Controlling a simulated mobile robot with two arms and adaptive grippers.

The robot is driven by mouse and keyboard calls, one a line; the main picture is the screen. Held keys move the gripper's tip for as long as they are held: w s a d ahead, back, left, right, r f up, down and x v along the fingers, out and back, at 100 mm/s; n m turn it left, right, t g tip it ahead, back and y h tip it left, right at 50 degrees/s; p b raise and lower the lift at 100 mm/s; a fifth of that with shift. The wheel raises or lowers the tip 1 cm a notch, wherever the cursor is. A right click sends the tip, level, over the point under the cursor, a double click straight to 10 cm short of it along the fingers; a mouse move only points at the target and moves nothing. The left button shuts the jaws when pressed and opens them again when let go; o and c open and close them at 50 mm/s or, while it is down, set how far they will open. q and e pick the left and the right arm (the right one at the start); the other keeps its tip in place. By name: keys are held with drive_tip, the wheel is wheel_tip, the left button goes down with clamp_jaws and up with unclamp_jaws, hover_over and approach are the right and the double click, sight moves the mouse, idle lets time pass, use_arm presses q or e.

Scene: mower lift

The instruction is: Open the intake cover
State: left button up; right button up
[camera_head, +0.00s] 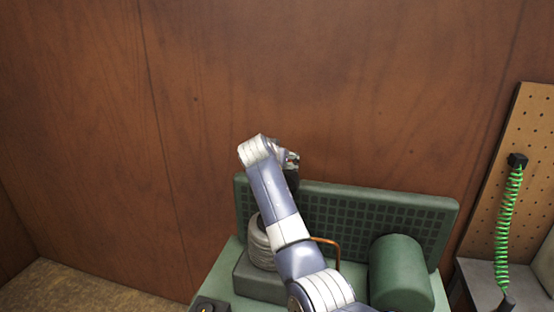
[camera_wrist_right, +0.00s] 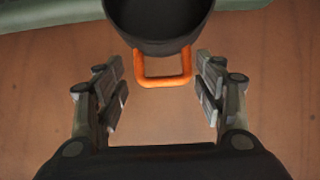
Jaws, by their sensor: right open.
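In the right wrist view a black round cover (camera_wrist_right: 158,25) carries an orange loop handle (camera_wrist_right: 165,80). I take this to be the intake cover. My right gripper (camera_wrist_right: 161,90) is open, with one finger on each side of the orange loop and a visible gap to both. Nothing is held. In the head view my right gripper (camera_head: 291,159) is small and partly hidden by its own wrist, just above the back panel of the green machine (camera_head: 380,213). A dark part (camera_head: 292,182) shows just below it. My left gripper is not in view.
The machine carries a ribbed grey cylinder (camera_head: 261,245), a green cylinder (camera_head: 402,273) and a copper pipe (camera_head: 335,250) close to my right arm. A brown wall (camera_head: 300,80) stands behind. A green coiled hose (camera_head: 507,215) hangs at the pegboard (camera_head: 530,140) on the right.

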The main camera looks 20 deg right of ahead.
drive_tip(key=v, duration=1.2)
drive_tip(key=shift+d+r, duration=0.1)
drive_tip(key=shift+d, duration=0.1)
drive_tip(key=shift+c, duration=0.3)
